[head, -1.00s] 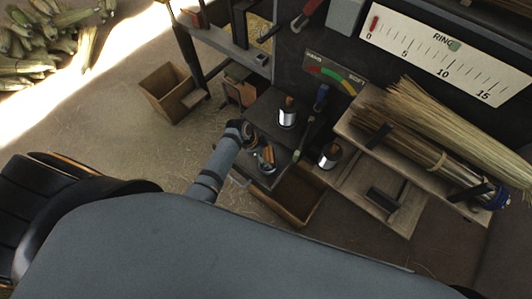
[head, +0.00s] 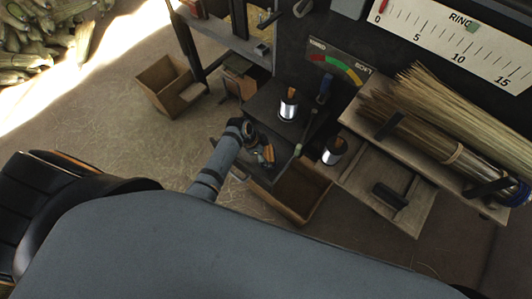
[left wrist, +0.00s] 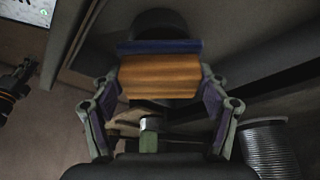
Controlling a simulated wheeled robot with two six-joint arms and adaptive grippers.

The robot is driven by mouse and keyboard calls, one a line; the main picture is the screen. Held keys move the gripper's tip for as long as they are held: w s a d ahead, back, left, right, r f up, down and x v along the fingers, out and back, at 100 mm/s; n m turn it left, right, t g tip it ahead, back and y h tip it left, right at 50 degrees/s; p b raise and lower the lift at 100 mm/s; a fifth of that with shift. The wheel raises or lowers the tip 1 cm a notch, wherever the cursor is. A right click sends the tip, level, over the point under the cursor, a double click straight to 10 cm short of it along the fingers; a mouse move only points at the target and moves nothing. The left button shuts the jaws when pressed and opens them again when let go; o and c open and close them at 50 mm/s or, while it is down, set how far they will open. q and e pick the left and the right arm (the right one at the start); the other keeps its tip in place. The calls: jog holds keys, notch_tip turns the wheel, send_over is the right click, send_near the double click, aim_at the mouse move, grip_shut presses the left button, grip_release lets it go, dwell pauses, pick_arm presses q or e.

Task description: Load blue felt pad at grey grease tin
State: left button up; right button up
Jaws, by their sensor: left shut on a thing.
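My left gripper (left wrist: 160,85) is shut on an orange-brown wooden block with a blue strip along its far edge, which I take for the blue felt pad (left wrist: 160,47). In the head view my left gripper (head: 262,150) is low over the dark bench, and the block in it is small and partly hidden. In the left wrist view a dark round thing (left wrist: 160,22) lies just beyond the blue strip. It may be the grey grease tin; I cannot tell whether the pad touches it. My right gripper is not in view.
A silver wire spool (head: 288,108) stands behind my left gripper, another (head: 334,152) to its right. An open wooden box (head: 292,193) is below the bench edge. Straw bundles (head: 455,115) lie on a wooden rack at right. Another wooden box (head: 168,88) stands on the floor at left.

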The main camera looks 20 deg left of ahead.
pick_arm(q)
jog(key=shift+f+b, duration=0.3)
jog(key=shift+f, duration=0.15)
dwell(0.4)
jog(key=shift+s, duration=0.1)
dwell(1.3)
notch_tip(320, 180, up, 7)
jog(key=p, duration=0.8)
jog(key=shift+r, duration=0.1)
